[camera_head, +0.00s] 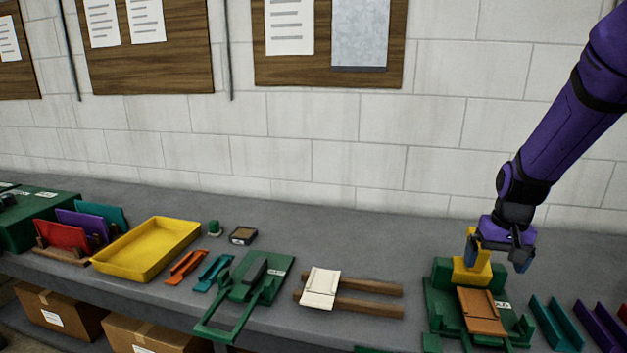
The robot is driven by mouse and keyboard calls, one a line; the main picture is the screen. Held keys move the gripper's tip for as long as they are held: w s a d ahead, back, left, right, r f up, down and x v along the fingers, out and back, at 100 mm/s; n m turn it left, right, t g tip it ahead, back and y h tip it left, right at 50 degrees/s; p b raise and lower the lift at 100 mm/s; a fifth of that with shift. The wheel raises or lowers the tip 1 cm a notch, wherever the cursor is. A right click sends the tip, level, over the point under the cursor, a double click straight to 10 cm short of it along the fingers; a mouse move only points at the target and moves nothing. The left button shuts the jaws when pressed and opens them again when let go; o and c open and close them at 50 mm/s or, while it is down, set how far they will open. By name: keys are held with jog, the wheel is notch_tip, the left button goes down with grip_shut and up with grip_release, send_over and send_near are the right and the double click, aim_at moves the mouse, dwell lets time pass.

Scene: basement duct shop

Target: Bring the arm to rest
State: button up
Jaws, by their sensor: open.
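My arm is purple and reaches in from the upper right of the head view. My gripper (497,262) hangs low over the right part of the grey bench. Its two fingers are apart, one at the left and one at the right. A yellow block (471,272) stands at the left finger, on or behind a green fixture (440,300). I cannot tell whether the finger touches the block. A brown-orange plate (482,311) lies on the fixture, in front of and below the gripper.
A wooden pair of rails (375,297) with a cream plate (321,288) lies left of the fixture. Further left are a green clamp frame (245,290) and a yellow tray (150,247). Teal (556,324) and purple (601,325) channels lie to the right. The block wall stands behind.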

jog(key=s+a+r+n+t, duration=0.1)
jog(key=s+a+r, duration=0.25)
jog(key=r, duration=0.25)
jog(key=s+a+r+t, duration=0.1)
jog(key=s+a+r, duration=0.2)
jog(key=s+r, duration=0.3)
jog(key=s+a+r+n+t, duration=0.1)
jog(key=s+a+r+t, duration=0.1)
jog(key=s+r, duration=0.5)
jog(key=s+a, duration=0.1)
jog(key=s, duration=0.4)
jog(key=shift+s+a+n+t, duration=0.3)
jog(key=shift+s+n, duration=0.05)
jog(key=shift+n, duration=0.05)
